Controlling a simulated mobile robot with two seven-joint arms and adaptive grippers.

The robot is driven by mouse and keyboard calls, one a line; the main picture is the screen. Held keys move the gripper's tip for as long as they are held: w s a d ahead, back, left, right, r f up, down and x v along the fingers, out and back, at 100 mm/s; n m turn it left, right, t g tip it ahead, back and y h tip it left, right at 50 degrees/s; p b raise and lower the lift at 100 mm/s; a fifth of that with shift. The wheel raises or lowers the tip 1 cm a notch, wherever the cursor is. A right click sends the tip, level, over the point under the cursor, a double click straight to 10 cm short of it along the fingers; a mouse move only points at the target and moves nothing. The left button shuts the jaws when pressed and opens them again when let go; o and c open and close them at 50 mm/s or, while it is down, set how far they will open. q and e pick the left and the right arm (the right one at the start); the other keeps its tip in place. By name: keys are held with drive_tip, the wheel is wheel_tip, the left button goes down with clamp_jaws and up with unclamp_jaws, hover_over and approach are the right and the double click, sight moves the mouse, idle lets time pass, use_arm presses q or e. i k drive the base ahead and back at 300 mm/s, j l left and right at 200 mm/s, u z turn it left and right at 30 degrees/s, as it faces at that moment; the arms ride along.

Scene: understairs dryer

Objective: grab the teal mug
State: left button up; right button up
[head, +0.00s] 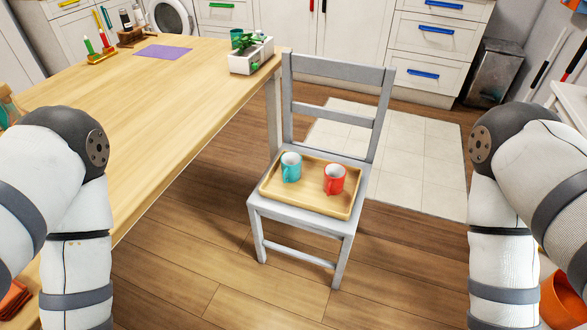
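The teal mug (291,167) stands upright on the left part of a wooden tray (311,202). The tray lies on the seat of a grey chair (298,226). The teal mug's handle faces the front, toward me. A red mug (334,179) stands on the same tray, just to the right of the teal mug and apart from it. My two arms show at the left and right edges of the head view, folded, well away from the chair. Neither gripper is in view.
A long wooden table (170,105) fills the left, beside the chair. It holds a white planter (251,58), a purple mat (163,52) and candles. The chair's backrest (336,115) rises behind the tray. Wooden floor (200,265) in front of the chair is clear.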

sight(291, 161)
drive_tip(key=i+l+u, duration=0.5)
drive_tip(key=l, duration=0.45)
drive_tip(key=i+j, duration=0.05)
drive_tip(key=i, duration=0.05)
